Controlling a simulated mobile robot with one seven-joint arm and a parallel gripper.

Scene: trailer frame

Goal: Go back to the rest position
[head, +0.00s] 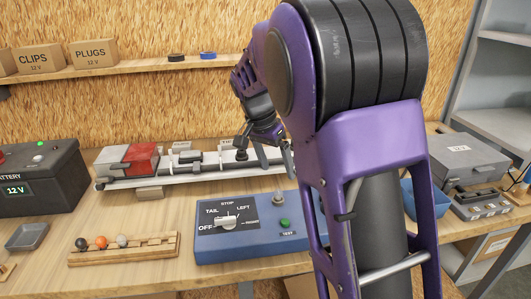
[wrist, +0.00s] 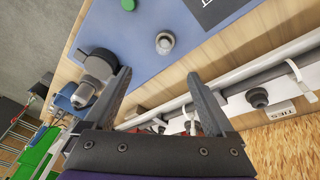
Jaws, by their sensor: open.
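My gripper (head: 268,157) hangs over the workbench in the head view, in front of the white trailer frame (head: 205,174) and behind the blue control box (head: 250,249). In the wrist view my gripper (wrist: 160,80) shows two dark fingers spread apart, with nothing between them. Past the fingertips are the blue control box (wrist: 140,45) and a strip of bare wood. My purple arm covers the right middle of the head view and hides part of the bench and the control box's right end.
A battery box (head: 38,178) stands at the left. A wooden rack (head: 125,252) with small balls lies at the front left, near a grey tray (head: 27,236). A grey case (head: 462,158) and a blue bin (head: 408,198) are at the right. A shelf (head: 130,70) holds cardboard boxes.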

